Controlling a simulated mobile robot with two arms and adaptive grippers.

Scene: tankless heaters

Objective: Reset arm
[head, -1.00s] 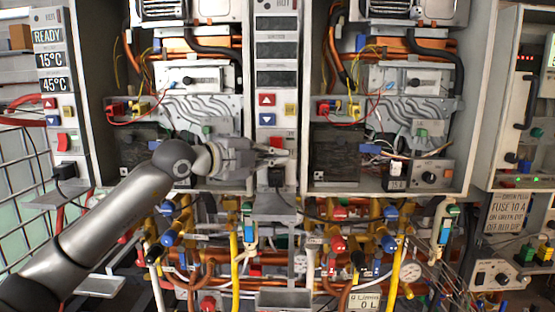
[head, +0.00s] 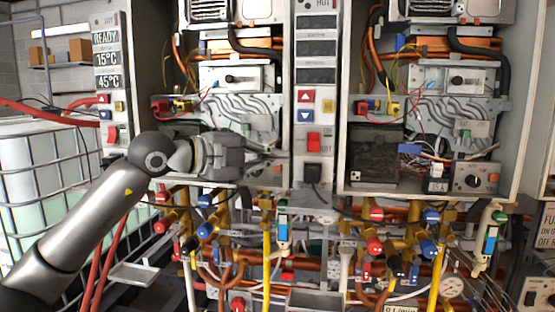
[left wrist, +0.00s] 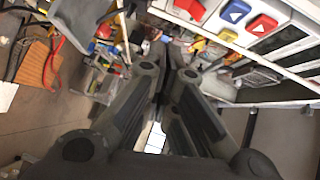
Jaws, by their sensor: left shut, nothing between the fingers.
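My left gripper (head: 282,160) is at the end of the grey arm that comes in from the lower left in the head view. Its fingers are together and point right, with nothing seen between them. The tips show just left of the middle control panel (head: 316,75), below and left of its red rocker switch (head: 313,142). In the left wrist view the closed fingers (left wrist: 172,45) point away from the camera, with the panel's red button (left wrist: 262,24) and blue button (left wrist: 235,11) at upper right. My right gripper is not in view.
Open heater cabinets with wiring stand left and right of the middle panel. Below them are pipes, coloured valves and a yellow pipe (head: 267,270). A caged white tank (head: 45,195) stands at far left.

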